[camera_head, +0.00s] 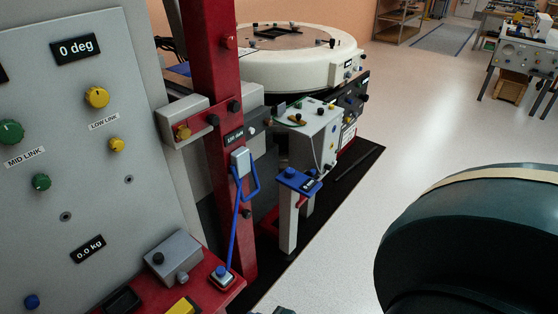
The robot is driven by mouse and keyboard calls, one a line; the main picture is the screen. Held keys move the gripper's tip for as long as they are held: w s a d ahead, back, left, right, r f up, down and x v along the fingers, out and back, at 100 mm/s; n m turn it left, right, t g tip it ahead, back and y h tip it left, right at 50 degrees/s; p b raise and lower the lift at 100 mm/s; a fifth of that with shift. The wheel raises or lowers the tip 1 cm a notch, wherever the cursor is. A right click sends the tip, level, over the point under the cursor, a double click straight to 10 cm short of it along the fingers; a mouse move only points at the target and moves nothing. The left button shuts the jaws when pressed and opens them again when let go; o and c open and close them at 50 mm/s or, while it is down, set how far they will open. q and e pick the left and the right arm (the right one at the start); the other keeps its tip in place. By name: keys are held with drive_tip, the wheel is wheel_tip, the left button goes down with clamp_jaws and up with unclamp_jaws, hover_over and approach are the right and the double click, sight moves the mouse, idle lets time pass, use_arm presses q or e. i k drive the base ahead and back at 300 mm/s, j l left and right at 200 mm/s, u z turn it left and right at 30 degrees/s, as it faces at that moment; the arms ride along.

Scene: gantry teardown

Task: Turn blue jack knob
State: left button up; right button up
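A white post with a blue top block (298,181) stands right of the red column. The block has a small black label and a small dark blue knob on it, and a red lever sits on its side. It may be the jack, but its label is too small to read. Another blue knob (32,301) is at the lower left of the grey panel. A third blue knob (221,271) is on a small base at the foot of a blue rod. Neither gripper can be made out. A large dark rounded body, likely my arm, fills the lower right.
The grey panel (60,200) with yellow and green knobs fills the left. The red column (215,90) stands beside it. A white round table unit (285,65) and a grey box (313,130) are behind the post. Light floor (430,110) to the right is clear.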

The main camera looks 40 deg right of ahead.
sight(291, 172)
drive_tip(key=i+l+u, duration=0.15)
drive_tip(key=l, duration=0.4)
drive_tip(key=l+u, duration=0.15)
drive_tip(key=l, duration=0.35)
drive_tip(key=i+l, duration=0.1)
drive_tip(key=l, duration=0.5)
drive_tip(key=i+l, duration=0.1)
drive_tip(key=l, duration=0.45)
drive_tip(key=i+l, duration=0.1)
drive_tip(key=l, duration=0.5)
drive_tip(key=i+l+u, duration=0.1)
drive_tip(key=l, duration=0.45)
drive_tip(key=i+l, duration=0.1)
drive_tip(key=l, duration=0.5)
